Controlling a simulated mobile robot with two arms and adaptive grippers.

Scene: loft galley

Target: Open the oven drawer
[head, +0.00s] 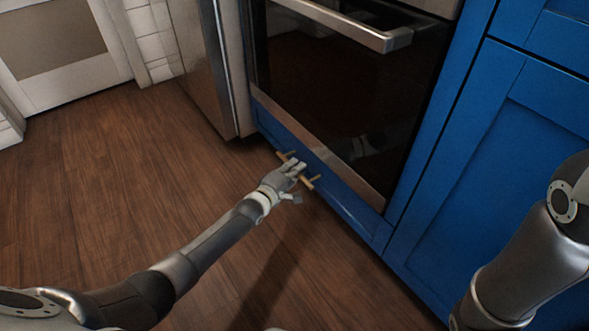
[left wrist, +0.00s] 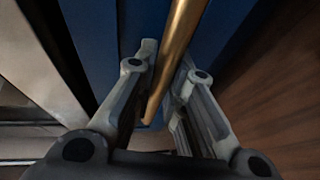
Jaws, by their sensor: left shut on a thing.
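The oven drawer (head: 345,201) is a low blue panel under the oven, with a thin brass bar handle (head: 310,182). The drawer front looks flush with the cabinet beside it. My left gripper (head: 293,167) is at the handle, shut on its middle part. In the left wrist view the brass handle (left wrist: 178,60) runs between the two fingers of my left gripper (left wrist: 168,85), with the blue drawer front (left wrist: 105,30) behind it. My fingers hide part of the handle in the head view. My right arm shows at the right edge, but its gripper is out of view.
The oven (head: 350,90) with its dark glass door and steel handle (head: 345,22) is above the drawer. A steel appliance (head: 205,65) stands to the left. Blue cabinets (head: 500,165) are to the right. The wooden floor (head: 120,190) before the drawer is clear.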

